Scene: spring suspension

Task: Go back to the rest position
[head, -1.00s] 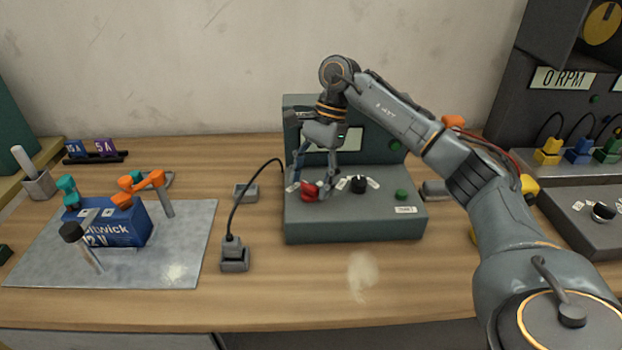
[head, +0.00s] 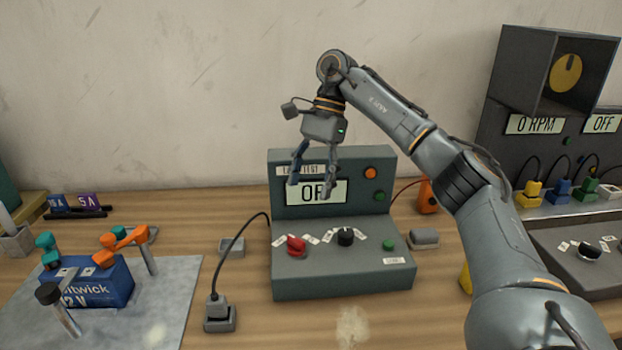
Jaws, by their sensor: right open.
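My right gripper (head: 311,190) is open and empty. It is raised in front of the upright display panel of the green-grey test box (head: 300,282), above the box's controls and apart from the red knob (head: 296,246). Its fingers point down and cover part of the display (head: 340,192), which seems to read "OFF". A black knob (head: 345,237) and a green button (head: 388,244) sit on the box's sloped top. My left gripper is not in view.
A blue 12 V battery (head: 90,285) with orange and teal clamps stands on a grey mat (head: 185,285) at left. A black-corded plug and socket (head: 219,312) stand between mat and box. At right are a 0 RPM unit (head: 520,70) and coloured connectors (head: 558,190). The wall behind is bare.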

